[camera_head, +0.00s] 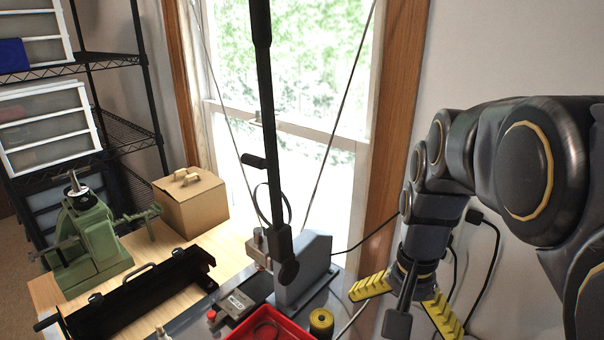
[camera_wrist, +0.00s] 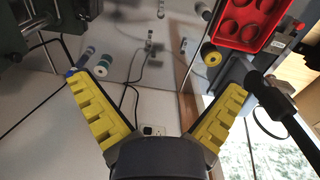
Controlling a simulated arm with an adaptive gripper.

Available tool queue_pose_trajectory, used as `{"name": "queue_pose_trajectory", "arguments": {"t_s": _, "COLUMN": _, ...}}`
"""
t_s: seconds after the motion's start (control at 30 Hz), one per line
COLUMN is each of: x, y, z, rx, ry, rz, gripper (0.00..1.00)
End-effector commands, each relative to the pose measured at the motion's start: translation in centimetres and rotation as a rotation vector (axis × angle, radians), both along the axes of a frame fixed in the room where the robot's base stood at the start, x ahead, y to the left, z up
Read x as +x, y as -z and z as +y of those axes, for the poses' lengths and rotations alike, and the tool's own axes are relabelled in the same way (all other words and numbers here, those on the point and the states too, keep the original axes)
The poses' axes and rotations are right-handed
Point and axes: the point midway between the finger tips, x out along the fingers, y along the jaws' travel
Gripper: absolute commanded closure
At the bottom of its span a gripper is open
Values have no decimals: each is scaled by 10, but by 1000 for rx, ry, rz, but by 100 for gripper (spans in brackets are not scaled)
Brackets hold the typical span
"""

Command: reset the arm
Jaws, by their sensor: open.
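My gripper (camera_head: 404,314) is at the lower right in the head view, its yellow ribbed fingers spread wide. In the wrist view the gripper (camera_wrist: 158,86) is open, with nothing held between the fingers. A short yellow-faced cylinder with a dark centre (camera_head: 321,322) stands on the bench left of the gripper. It looks like the ring gauge, but I cannot be sure. It also shows in the wrist view (camera_wrist: 211,57), near the right fingertip and apart from it.
A red tray (camera_head: 268,326) with round recesses lies beside the cylinder. A grey stand with a tall black lever (camera_head: 268,120) rises behind. The wall and cables (camera_head: 490,270) are right.

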Motion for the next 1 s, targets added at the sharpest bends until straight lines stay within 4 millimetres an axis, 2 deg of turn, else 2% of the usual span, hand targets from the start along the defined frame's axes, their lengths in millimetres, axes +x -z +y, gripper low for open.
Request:
{"name": "queue_pose_trajectory", "arguments": {"t_s": 0.03, "x": 10, "y": 2, "z": -6, "rx": -1, "ry": 41, "rz": -4, "gripper": 0}}
{"name": "queue_pose_trajectory", "arguments": {"t_s": 0.1, "x": 19, "y": 2, "z": -11, "rx": -3, "ry": 79, "rz": -10, "gripper": 0}}
{"name": "queue_pose_trajectory", "arguments": {"t_s": 0.27, "x": 24, "y": 13, "z": -13, "rx": -2, "ry": 104, "rz": -12, "gripper": 0}}
{"name": "queue_pose_trajectory", "arguments": {"t_s": 0.5, "x": 22, "y": 59, "z": -12, "rx": -1, "ry": 100, "rz": -5, "gripper": 0}}
{"name": "queue_pose_trajectory", "arguments": {"t_s": 0.7, "x": 22, "y": 91, "z": -12, "rx": -1, "ry": 99, "rz": -7, "gripper": 0}}
{"name": "queue_pose_trajectory", "arguments": {"t_s": 0.8, "x": 23, "y": 99, "z": -13, "rx": -2, "ry": 99, "rz": -10, "gripper": 0}}
{"name": "queue_pose_trajectory", "arguments": {"t_s": 1.0, "x": 24, "y": 103, "z": -13, "rx": -3, "ry": 99, "rz": -14, "gripper": 0}}
